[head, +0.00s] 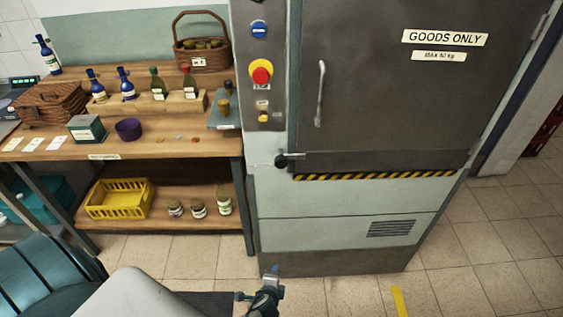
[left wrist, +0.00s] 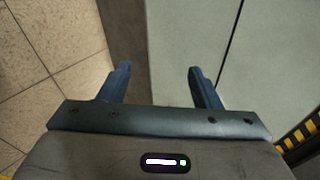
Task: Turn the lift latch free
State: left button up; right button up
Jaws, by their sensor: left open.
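The lift latch (head: 281,161) is a black knob with a thin metal bar, at the lower left corner of the grey lift door (head: 385,95) in the head view. The bar lies roughly level across the door's edge. My left gripper (head: 274,271) is low in front of the lift's base, well below the latch and apart from it. In the left wrist view my left gripper (left wrist: 158,70) has its two blue fingers spread, with nothing between them. The latch does not show there. My right gripper is in neither view.
A red stop button (head: 261,71) and a blue button (head: 259,30) sit on the panel left of the door. A wooden shelf (head: 200,145) with bottles and baskets stands left of the lift. A teal chair-like thing (head: 40,275) is at lower left.

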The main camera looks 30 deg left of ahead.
pick_arm(q)
jog(key=w+r+m+t+y+p, duration=0.15)
jog(key=w+r, duration=0.25)
jog(key=r, duration=0.5)
jog(key=w+r+m+t+y, duration=0.15)
jog(key=w+r, duration=0.25)
jog(key=r, duration=0.6)
jog(key=m+t+y, duration=0.3)
send_near(281, 164)
jog(key=w, duration=0.1)
jog(key=p+x, duration=0.1)
jog(key=x, duration=0.3)
jog(key=p+x, duration=0.2)
jog(key=x, duration=0.3)
jog(key=shift+s+a, duration=0.1)
jog(key=shift+a, duration=0.15)
jog(key=shift+w+a+f+p, duration=0.1)
jog(key=shift+w+a+p, duration=0.3)
jog(key=shift+w, duration=0.2)
jog(key=shift+c, duration=0.2)
grip_shut()
jog(key=shift+f, duration=0.1)
